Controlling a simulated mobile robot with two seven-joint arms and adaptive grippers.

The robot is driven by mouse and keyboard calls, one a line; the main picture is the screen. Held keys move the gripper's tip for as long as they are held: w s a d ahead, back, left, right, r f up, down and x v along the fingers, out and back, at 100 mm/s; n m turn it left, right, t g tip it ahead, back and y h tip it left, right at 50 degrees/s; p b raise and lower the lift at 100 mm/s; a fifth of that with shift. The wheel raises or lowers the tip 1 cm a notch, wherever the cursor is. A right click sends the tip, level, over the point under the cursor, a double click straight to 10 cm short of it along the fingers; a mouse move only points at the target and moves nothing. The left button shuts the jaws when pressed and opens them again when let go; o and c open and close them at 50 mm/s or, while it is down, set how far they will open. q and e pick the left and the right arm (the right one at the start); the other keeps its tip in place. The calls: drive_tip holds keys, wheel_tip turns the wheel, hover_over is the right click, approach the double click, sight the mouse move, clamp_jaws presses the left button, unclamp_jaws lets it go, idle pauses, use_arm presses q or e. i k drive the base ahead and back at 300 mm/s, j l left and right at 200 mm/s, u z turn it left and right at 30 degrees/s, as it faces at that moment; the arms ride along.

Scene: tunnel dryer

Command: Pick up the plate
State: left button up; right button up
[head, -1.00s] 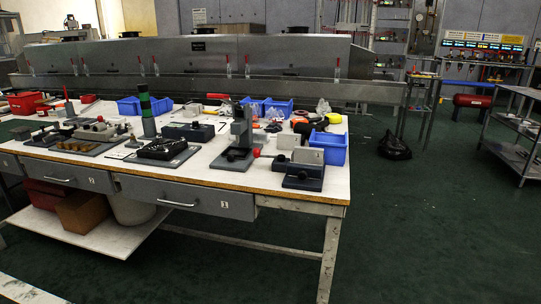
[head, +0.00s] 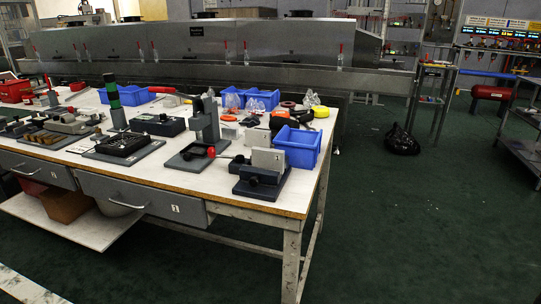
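A pale grey, upright square plate (head: 267,160) stands at the front right of the workbench. It is at a dark grey fixture (head: 262,183) with a round knob; I cannot tell whether it is clamped there. I cannot be sure that this is the task's plate. Neither of my grippers is in view.
The white-topped workbench (head: 225,182) with drawers carries a press stand (head: 206,122), a blue bin (head: 300,147), tape rolls and a green-black signal tower (head: 114,100). A black bag (head: 402,140) lies on the floor.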

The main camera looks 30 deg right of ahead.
sight(272, 158)
drive_tip(key=l+u, duration=0.1)
drive_tip(key=l, duration=0.65)
drive_tip(key=k+l+u, duration=0.1)
drive_tip(key=l, duration=0.65)
drive_tip(key=k+l+u, duration=0.1)
drive_tip(key=l, duration=0.6)
